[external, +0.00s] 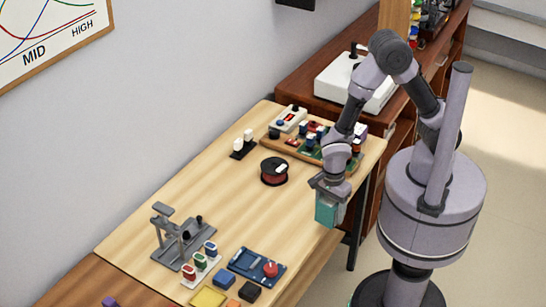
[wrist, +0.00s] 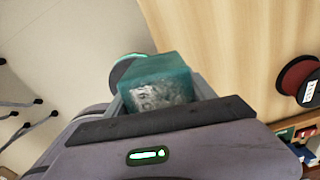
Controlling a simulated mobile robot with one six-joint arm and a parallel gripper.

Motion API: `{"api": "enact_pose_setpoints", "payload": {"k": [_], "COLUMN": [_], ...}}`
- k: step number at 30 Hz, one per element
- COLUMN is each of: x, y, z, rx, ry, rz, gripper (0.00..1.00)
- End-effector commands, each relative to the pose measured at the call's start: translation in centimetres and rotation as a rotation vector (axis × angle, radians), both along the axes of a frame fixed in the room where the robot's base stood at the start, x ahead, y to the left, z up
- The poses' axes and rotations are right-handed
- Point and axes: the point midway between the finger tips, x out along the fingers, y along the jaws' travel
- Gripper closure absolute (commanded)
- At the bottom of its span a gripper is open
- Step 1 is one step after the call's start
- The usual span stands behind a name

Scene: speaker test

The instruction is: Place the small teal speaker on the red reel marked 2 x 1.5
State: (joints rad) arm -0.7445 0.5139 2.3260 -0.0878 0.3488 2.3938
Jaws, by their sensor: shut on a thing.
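The small teal speaker (external: 329,211) is a box held in my gripper (external: 328,184), near the right edge of the wooden table. In the wrist view the speaker (wrist: 158,82) sits between the fingers, with a greyish patch on its near face. The red reel (external: 274,171) stands on the table to the left of my gripper, apart from it, with a dark top and a white label. The reel also shows at the right edge of the wrist view (wrist: 297,78). Its label is too small to read.
A board with electronic parts (external: 310,143) lies behind the reel. A black-and-white part (external: 243,144) stands to its left. A grey stand (external: 180,235), coloured parts (external: 201,262) and a blue board (external: 256,267) are at the front. The table's middle is clear.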

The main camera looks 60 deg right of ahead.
Motion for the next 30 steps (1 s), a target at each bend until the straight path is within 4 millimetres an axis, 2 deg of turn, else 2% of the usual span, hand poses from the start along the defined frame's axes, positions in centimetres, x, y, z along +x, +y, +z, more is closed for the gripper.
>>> {"api": "enact_pose_setpoints", "payload": {"k": [4,8,11,15,18,21,23,26,30], "x": [0.6,3.3,6.1,9.7,11.4,12.2,12.8,14.8,19.2], "y": [-0.5,-2.7,-5.6,-10.5,-13.7,-15.6,-16.1,-16.1,-15.4], "z": [0.4,1.6,2.8,4.6,5.5,5.8,5.9,5.5,5.0], "rx": [0.001,0.002,0.001,0.001,0.001,0.000,0.000,0.001,0.001], "ry": [-0.001,-0.002,-0.001,-0.001,-0.001,-0.001,-0.001,-0.002,-0.002], "rz": [-0.025,-0.131,-0.253,-0.434,-0.539,-0.598,-0.615,-0.623,-0.621], "gripper": [1.00,1.00,1.00,1.00,1.00,1.00,1.00,1.00,1.00]}}
